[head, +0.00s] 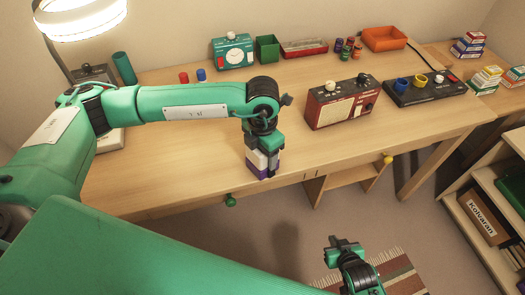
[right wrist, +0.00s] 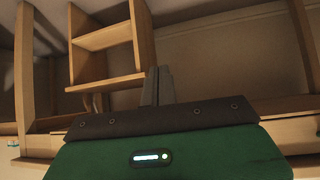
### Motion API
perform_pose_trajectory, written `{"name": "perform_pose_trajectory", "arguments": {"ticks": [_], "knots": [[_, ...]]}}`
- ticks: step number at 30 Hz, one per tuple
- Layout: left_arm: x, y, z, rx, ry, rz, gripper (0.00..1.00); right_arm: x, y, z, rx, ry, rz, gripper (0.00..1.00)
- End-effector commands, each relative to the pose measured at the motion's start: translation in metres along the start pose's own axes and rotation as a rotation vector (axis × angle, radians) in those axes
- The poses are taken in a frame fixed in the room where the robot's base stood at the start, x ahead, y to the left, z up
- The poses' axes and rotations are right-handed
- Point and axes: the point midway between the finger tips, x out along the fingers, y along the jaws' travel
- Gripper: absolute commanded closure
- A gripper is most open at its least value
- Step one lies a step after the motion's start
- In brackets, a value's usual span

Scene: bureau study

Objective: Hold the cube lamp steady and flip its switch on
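A small white and purple block (head: 257,171), which looks like the cube lamp, stands near the front edge of the desk. My left gripper (head: 264,152) points down directly over its top and covers much of it. Its fingertips are hard to make out, so I cannot tell whether they grip the block. No switch on the block can be made out. My right gripper (head: 343,243) is low in front of the desk, over the floor and apart from the block. In the right wrist view its two fingers (right wrist: 157,86) are together with nothing between them.
A red radio-like box (head: 341,103) stands right of the block, and a black panel with cups (head: 425,88) lies farther right. A teal timer-like box (head: 233,51) and green bin (head: 267,48) stand at the back. Bare desk (head: 190,160) lies left of the block.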

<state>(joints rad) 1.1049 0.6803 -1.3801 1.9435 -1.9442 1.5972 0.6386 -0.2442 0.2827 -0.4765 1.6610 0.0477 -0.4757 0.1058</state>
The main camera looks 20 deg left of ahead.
Motion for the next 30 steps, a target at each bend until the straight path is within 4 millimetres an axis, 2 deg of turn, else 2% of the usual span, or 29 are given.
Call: {"name": "perform_pose_trajectory", "arguments": {"ticks": [1,6,9,12,16,21,25,30], "knots": [[0.0,0.0,0.0,0.0,-0.001,0.0,0.66,-0.002,-0.006,-0.025,-0.028,0.066,-0.026,1.0],[-0.001,0.0,0.0,0.0,-0.001,0.0,0.66,-0.023,-0.038,-0.101,-0.101,0.297,-0.144,1.0],[0.0,0.0,0.0,0.0,-0.001,0.0,0.66,-0.044,-0.062,-0.137,-0.135,0.424,-0.231,1.0],[0.0,0.0,0.0,0.0,-0.001,0.0,0.66,-0.068,-0.085,-0.165,-0.163,0.534,-0.322,1.0],[0.0,0.0,0.0,0.0,-0.001,0.0,0.66,-0.097,-0.108,-0.186,-0.182,0.637,-0.423,1.0],[0.0,0.0,0.0,0.0,-0.001,0.0,0.66,-0.12,-0.124,-0.197,-0.19,0.702,-0.499,1.0],[0.0,0.0,0.0,0.0,-0.001,0.0,0.66,-0.121,-0.129,-0.202,-0.189,0.716,-0.515,1.0],[0.0,0.0,0.0,0.0,-0.001,0.0,0.66,-0.109,-0.139,-0.213,-0.189,0.717,-0.515,1.0]]}}
